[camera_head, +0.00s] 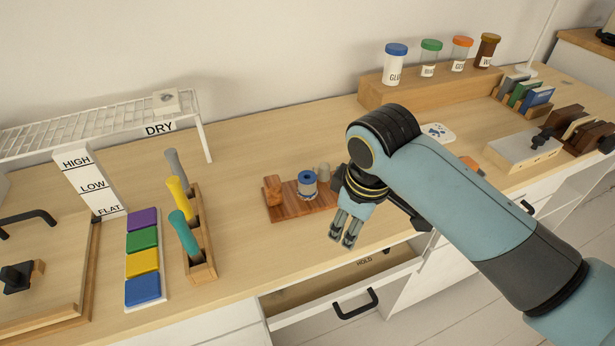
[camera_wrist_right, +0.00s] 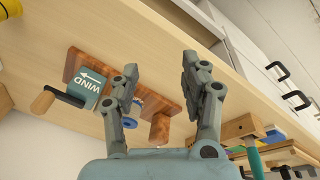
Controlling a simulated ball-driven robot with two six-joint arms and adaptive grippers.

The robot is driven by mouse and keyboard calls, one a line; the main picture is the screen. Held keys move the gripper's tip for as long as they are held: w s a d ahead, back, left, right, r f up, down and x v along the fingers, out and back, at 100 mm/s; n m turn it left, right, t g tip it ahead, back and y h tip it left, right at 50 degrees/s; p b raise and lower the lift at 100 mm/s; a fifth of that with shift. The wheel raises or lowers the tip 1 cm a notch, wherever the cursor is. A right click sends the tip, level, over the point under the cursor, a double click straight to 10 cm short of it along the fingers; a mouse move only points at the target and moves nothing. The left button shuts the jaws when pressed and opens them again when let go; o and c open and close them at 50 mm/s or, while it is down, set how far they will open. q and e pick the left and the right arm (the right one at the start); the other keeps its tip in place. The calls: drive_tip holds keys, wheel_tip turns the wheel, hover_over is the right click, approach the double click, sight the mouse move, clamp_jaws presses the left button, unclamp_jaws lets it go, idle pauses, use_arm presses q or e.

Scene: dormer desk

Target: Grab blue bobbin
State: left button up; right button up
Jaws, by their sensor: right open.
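The blue bobbin (camera_head: 308,183) stands upright on a reddish-brown wooden base (camera_head: 285,210) on the desk. In the right wrist view the open fingers (camera_wrist_right: 160,68) show with the wooden base beyond. The bobbin (camera_wrist_right: 130,122) is partly hidden there behind the left finger. My left gripper is not in view.
An open drawer (camera_head: 310,288) marked HOLD lies below the desk edge. A rack (camera_head: 202,240) with coloured handles and several coloured blocks (camera_head: 143,263) stand left. Lidded jars (camera_head: 395,65) stand on a wooden step behind.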

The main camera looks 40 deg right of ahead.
sight(306, 179)
drive_tip(key=w+r+n, duration=0.1)
drive_tip(key=w+r, duration=0.1)
drive_tip(key=w, duration=0.3)
drive_tip(key=w+d+r+n+g, duration=0.1)
drive_tip(key=w+r+n, duration=0.1)
drive_tip(key=w, duration=0.3)
drive_tip(key=w+r+n+p, duration=0.1)
drive_tip(key=w+r+n, duration=0.1)
drive_tip(key=w, duration=0.3)
drive_tip(key=shift+w+d+r+g+y, duration=0.1)
drive_tip(key=shift+d+r+g+y, duration=0.05)
drive_tip(key=shift+r+g+y, duration=0.25)
drive_tip(key=shift+w+n, duration=0.3)
wheel_tip(306, 179, down, 10)
drive_tip(key=shift+s+f+b, duration=0.1)
drive_tip(key=shift+f+b, duration=0.05)
drive_tip(key=shift+b, duration=0.5)
drive_tip(key=c, duration=0.7)
